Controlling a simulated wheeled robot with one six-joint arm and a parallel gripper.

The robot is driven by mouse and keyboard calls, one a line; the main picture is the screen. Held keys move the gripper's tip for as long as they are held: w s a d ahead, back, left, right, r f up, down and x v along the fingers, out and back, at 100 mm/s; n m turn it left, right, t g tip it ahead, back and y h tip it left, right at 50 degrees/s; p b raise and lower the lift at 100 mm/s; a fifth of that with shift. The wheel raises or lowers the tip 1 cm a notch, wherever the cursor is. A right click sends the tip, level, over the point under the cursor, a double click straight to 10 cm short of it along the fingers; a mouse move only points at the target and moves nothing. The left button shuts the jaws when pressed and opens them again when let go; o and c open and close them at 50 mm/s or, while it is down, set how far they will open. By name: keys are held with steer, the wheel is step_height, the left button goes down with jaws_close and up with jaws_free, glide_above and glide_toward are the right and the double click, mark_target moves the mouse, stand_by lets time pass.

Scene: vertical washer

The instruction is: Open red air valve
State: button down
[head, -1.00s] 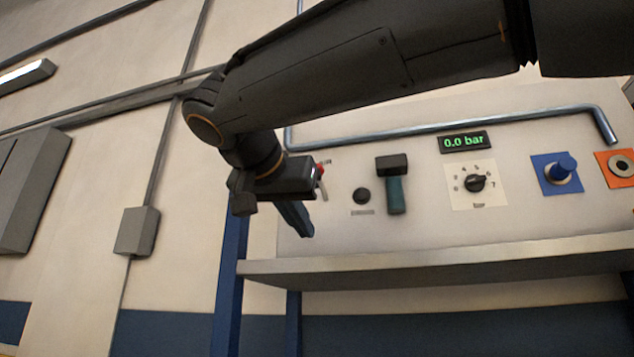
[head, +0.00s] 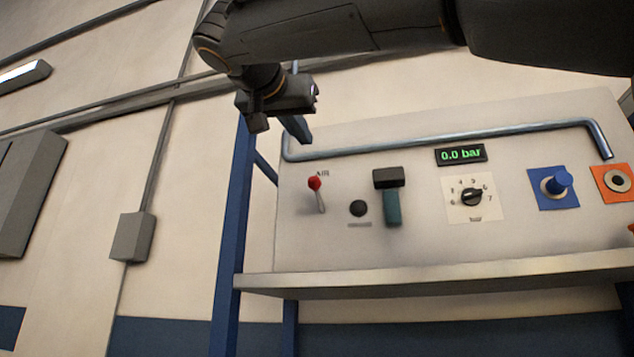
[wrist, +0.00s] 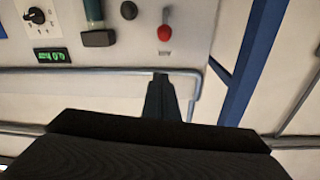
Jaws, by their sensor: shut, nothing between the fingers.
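The red-tipped air valve lever (head: 316,190) stands at the left end of the panel, under the small AIR label, with its red knob at the top of a grey stem. It also shows in the wrist view (wrist: 165,33), upside down. My gripper (head: 303,137) is above and slightly left of the lever, apart from it, near the panel's upper left corner. In the wrist view the gripper's dark fingers (wrist: 161,80) are together with nothing between them. The display (head: 461,155) reads 0.0 bar.
A metal rail (head: 440,139) runs across the panel top. A ledge (head: 430,278) juts out below. A blue post (head: 235,240) stands left.

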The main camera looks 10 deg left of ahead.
steer(key=p, duration=0.5)
glide_above(318, 195)
steer(key=s, duration=0.4)
steer(key=f, duration=0.3)
steer(key=shift+s+a+f+p, duration=0.15)
steer(key=shift+s+a+p, duration=0.05)
steer(key=shift+s+p, duration=0.2)
steer(key=shift+f+b, duration=0.1)
steer(key=shift+b, duration=0.3)
steer(key=shift+f+b, duration=0.1)
steer(key=shift+b, duration=0.25)
